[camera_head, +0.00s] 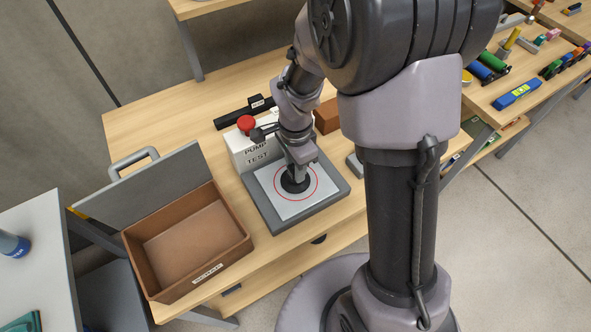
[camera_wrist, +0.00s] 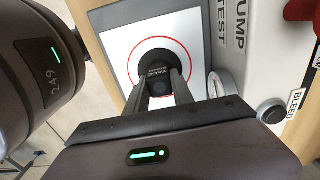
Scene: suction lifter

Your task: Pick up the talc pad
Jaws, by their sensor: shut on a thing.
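My gripper (camera_head: 296,176) is shut on a black round-based piece (camera_wrist: 155,57), whose upper part is between the two fingers in the wrist view. The piece is over the white plate (camera_wrist: 113,27), inside the red printed ring. It looks to be on the plate or very close to it. In the head view the piece (camera_head: 294,187) shows under my gripper. No other thing is clearly marked as a talc pad.
A white pump test box (camera_head: 243,152) with a red knob (camera_head: 246,123) stands behind the plate. A brown open bin (camera_head: 190,240) is to the left, with a grey panel (camera_head: 150,192) behind it. A brown block (camera_head: 327,116) stands behind my wrist. Tools lie on the right-hand bench.

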